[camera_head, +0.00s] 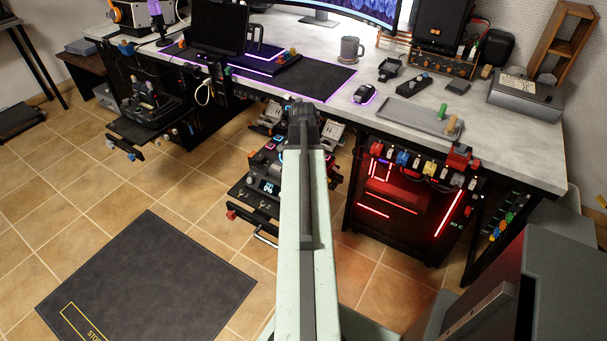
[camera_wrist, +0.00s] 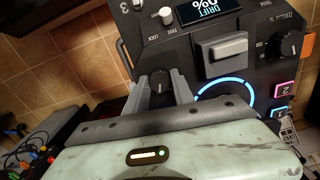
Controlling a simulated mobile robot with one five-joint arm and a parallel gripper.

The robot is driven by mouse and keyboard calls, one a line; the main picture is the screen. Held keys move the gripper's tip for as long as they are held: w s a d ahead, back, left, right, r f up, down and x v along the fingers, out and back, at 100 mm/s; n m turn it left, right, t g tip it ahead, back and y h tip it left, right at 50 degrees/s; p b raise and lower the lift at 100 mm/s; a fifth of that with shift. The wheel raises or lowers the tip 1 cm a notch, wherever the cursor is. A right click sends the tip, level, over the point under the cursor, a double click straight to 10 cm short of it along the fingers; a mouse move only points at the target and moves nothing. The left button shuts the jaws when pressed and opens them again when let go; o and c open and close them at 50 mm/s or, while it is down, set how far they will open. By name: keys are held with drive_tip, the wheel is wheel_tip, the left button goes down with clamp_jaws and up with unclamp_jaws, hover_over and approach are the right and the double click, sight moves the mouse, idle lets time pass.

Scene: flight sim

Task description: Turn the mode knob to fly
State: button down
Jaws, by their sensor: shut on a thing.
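In the wrist view, my gripper (camera_wrist: 163,90) has its two grey fingers on either side of a small dark knob (camera_wrist: 161,80) at the lower left of a black control panel (camera_wrist: 200,75). The gripper is shut on this knob. I cannot read any mode label beside it, and the fingers and my wrist hide part of its surroundings. In the head view, my arm reaches over the pulled-out control panel (camera_head: 268,187) below the desk. The arm hides my fingertips and the knob there.
Near the knob are a white "LOCK/FREE" knob (camera_wrist: 166,15), a "DRIFT 0%" screen (camera_wrist: 209,8), a grey lever (camera_wrist: 222,48), a blue-lit ring (camera_wrist: 246,88) and a black dial (camera_wrist: 285,46). The desk (camera_head: 420,95) overhangs behind; a red-lit computer case (camera_head: 405,205) stands right.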

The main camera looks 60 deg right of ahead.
drive_tip(key=n, duration=0.4)
drive_tip(key=shift+n, duration=2)
drive_tip(key=c, duration=1.1)
unclamp_jaws()
drive_tip(key=shift+o, duration=0.2)
